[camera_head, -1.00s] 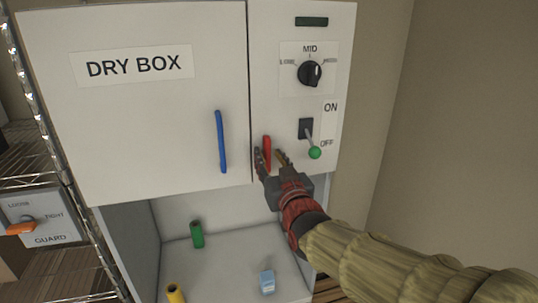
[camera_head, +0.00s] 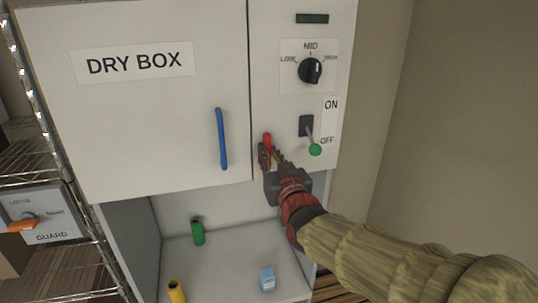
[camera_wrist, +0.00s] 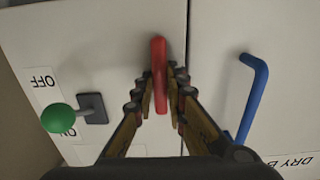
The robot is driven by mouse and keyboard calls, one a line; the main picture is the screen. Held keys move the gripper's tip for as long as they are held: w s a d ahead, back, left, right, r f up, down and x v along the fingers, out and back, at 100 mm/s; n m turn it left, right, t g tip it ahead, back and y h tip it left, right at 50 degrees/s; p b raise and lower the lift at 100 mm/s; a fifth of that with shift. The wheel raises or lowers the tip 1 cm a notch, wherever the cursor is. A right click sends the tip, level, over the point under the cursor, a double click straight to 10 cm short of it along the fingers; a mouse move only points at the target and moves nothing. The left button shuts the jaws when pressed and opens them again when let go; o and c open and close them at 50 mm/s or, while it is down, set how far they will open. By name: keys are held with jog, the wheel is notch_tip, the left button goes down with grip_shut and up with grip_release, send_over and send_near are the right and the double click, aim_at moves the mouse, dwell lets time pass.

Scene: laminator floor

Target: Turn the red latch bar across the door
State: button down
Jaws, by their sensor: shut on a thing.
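The red latch bar (camera_head: 267,141) stands upright on the control panel, just right of the seam beside the door (camera_head: 150,130) marked DRY BOX. My gripper (camera_head: 270,157) is shut on the bar's lower part, and its fingers hide that part in the head view. In the wrist view the red latch bar (camera_wrist: 159,72) runs up and down between the two fingers (camera_wrist: 160,100), with its upper part showing beyond the tips. The bar does not cross the door seam. The door is closed, with a blue handle (camera_head: 221,139).
Right of the bar are a switch with a green-knobbed lever (camera_head: 314,149) at OFF and a black dial (camera_head: 310,71). Below, a green cylinder (camera_head: 197,232), a yellow cylinder (camera_head: 176,292) and a light blue bottle (camera_head: 267,279) stand in an open bay. A wire shelf (camera_head: 30,150) is at left.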

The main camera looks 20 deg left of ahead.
jog(key=shift+m+b, duration=0.3)
jog(key=shift+b, duration=0.25)
jog(key=m+b, duration=0.8)
jog(key=b, duration=0.1)
jog(key=m+b, duration=0.9)
jog(key=b, duration=0.1)
jog(key=shift+d+f, duration=0.1)
jog(key=shift+f, duration=0.1)
jog(key=shift+m, duration=0.3)
jog(key=c, duration=2)
grip_release()
jog(key=shift+w, duration=0.1)
jog(key=shift+o, duration=1)
